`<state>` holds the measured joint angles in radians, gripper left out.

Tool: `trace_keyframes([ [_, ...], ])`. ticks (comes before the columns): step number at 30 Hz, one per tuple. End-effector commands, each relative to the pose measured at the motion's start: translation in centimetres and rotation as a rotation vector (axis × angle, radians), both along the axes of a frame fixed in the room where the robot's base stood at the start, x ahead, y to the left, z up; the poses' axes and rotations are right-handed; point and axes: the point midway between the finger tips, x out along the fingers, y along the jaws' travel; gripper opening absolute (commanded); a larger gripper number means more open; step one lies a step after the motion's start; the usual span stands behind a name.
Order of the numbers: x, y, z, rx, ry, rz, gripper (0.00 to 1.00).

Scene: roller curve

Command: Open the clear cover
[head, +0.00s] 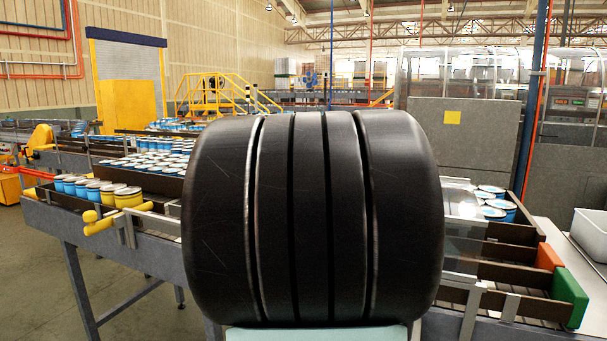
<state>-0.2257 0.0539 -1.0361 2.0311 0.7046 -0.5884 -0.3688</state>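A clear, glossy panel (460,200) shows just right of the large black ribbed part in the middle, which looks like my own arm. The panel lies over the conveyor lane; I cannot tell for certain that it is the task's cover. A yellow handle (100,222) sticks out at the conveyor's front left edge, beside a metal bracket. The black part hides the middle of the conveyor, so I cannot tell whether handle and panel join. My gripper is not in view.
Blue and yellow cans (90,188) stand in the left lane, and more cans (496,205) stand at the right. A green block (570,298) and an orange block (549,257) sit at the lane ends. A grey bin (590,235) is at far right. Floor shows at lower left.

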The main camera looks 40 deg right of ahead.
Motion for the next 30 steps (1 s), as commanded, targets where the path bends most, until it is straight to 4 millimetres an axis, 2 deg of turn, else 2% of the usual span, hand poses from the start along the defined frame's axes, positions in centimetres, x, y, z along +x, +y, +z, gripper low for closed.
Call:
trace_keyframes([
  [1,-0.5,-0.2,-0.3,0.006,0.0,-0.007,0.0],
  [10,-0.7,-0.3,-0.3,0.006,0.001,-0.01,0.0],
  [11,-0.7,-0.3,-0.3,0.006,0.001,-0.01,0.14],
  [15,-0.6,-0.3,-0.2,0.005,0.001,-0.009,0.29],
  [16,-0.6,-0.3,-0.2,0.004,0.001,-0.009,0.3],
  [25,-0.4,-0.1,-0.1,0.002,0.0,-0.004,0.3],
  [30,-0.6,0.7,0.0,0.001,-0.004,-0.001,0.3],
])
